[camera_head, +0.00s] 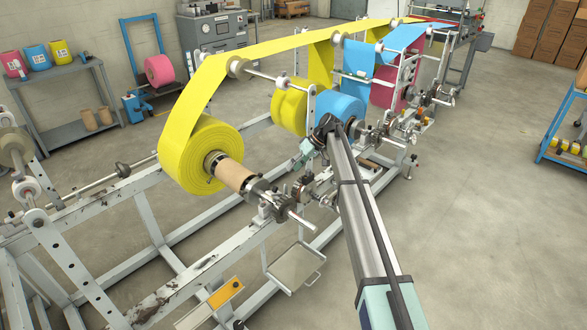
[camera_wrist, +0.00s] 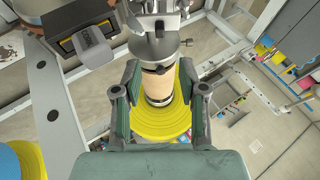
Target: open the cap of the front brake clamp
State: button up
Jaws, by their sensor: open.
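The front brake clamp (camera_head: 272,203) is a metal block around the shaft at the near end of the big yellow roll (camera_head: 200,150). In the wrist view, metal clamp parts with a rounded silver piece (camera_wrist: 152,50) show just beyond the fingertips. I cannot tell whether the cap is shut. My gripper (camera_wrist: 160,78) is open and empty. Its two fingers lie either side of the view of the cardboard core (camera_wrist: 157,88), with the yellow roll (camera_wrist: 160,122) behind. In the head view, my gripper (camera_head: 305,154) is small, partly hidden, and up and right of the clamp.
White frame rails (camera_head: 150,228) run below and beside the roll. A dark box with a grey block (camera_wrist: 82,42) is at upper left in the wrist view. Blue rolls (camera_head: 340,107) are behind my arm. Open floor (camera_head: 490,200) lies to the right.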

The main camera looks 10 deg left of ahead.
jog(key=shift+s+a, duration=0.1)
jog(key=shift+a, duration=0.15)
grip_shut()
jog(key=n+h, duration=0.1)
jog(key=n, duration=0.1)
send_over(275, 190)
jog(key=s+a, duration=0.4)
jog(key=a, duration=0.1)
notch_tip(275, 190, down, 2)
jog(key=s+a+f+n+t+h, duration=0.3)
jog(key=s+a+f+n+h, duration=0.35)
jog(key=s, duration=0.35)
jog(key=w+d+r+n+t+h, duration=0.4)
jog(key=d+r+n+t, duration=0.15)
jog(key=n, duration=0.55)
jog(key=shift+t, duration=0.45)
jog(key=x, duration=0.3)
jog(key=p+x, duration=0.1)
jog(key=x, duration=0.2)
jog(key=a+p+x, duration=0.1)
jog(key=x, duration=0.3)
jog(key=shift+w+a+f, duration=0.1)
jog(key=shift+f, duration=0.1)
